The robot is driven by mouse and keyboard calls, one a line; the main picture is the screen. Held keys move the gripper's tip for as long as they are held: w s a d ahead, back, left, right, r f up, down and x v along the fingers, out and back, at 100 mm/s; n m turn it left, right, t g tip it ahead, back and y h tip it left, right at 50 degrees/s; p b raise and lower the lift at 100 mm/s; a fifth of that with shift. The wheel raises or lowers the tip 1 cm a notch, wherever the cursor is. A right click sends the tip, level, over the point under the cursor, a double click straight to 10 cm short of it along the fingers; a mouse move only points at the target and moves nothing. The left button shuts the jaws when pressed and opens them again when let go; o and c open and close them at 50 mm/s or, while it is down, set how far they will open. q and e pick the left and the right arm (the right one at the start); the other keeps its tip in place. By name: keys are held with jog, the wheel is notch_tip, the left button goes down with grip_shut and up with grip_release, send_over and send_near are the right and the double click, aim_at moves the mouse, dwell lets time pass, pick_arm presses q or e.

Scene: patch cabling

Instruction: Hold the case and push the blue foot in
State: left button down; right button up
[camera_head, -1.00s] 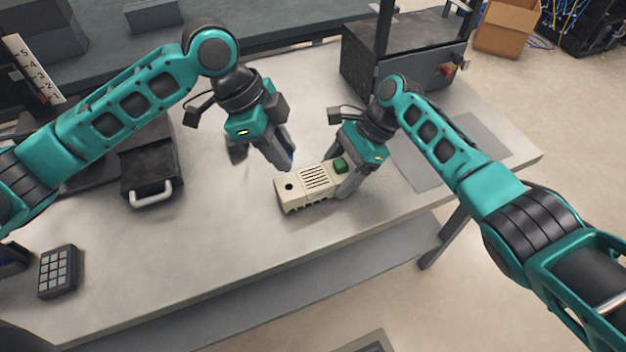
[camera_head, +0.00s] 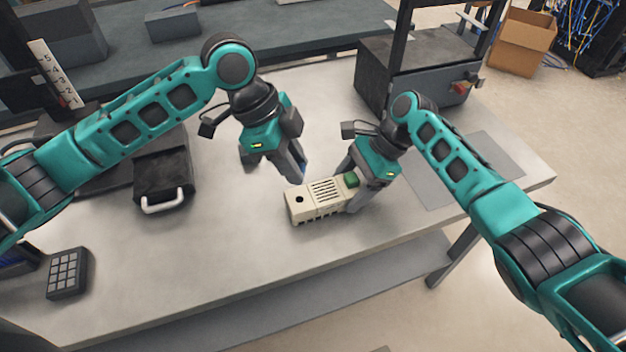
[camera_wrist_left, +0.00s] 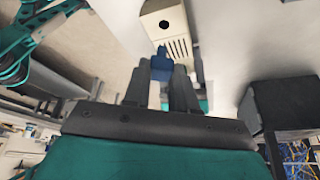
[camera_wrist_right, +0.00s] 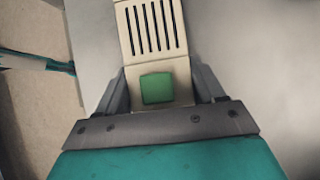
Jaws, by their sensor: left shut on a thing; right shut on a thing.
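The cream case (camera_head: 316,211) with a slotted top, a dark round hole and a green block (camera_head: 351,180) lies on the table. My right gripper (camera_head: 355,198) is shut on the case at its green-block end; in the right wrist view the fingers flank the case (camera_wrist_right: 153,35). My left gripper (camera_head: 295,172) is shut on the blue foot (camera_wrist_left: 162,66), which shows between its fingers in the left wrist view. The foot is close to the long side of the case (camera_wrist_left: 172,22). Whether it touches the case, I cannot tell.
A black box with a pale handle (camera_head: 163,203) and a keypad (camera_head: 68,273) are on the left of the table. A dark machine with a red knob (camera_head: 460,87) stands at the back right. The table in front of the case is clear.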

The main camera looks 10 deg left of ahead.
aim_at(305, 204)
pick_arm(q)
jog(key=shift+f, duration=1.8)
jog(key=shift+f, duration=1.7)
jog(key=c, duration=0.8)
grip_release()
jog(key=shift+s, duration=0.1)
jog(key=v, duration=1.2)
jog(key=shift+r, duration=0.1)
jog(key=shift+d, duration=0.1)
pick_arm(e)
jog(key=o, duration=1.1)
jog(key=shift+o, duration=0.2)
jog(key=shift+r, duration=0.1)
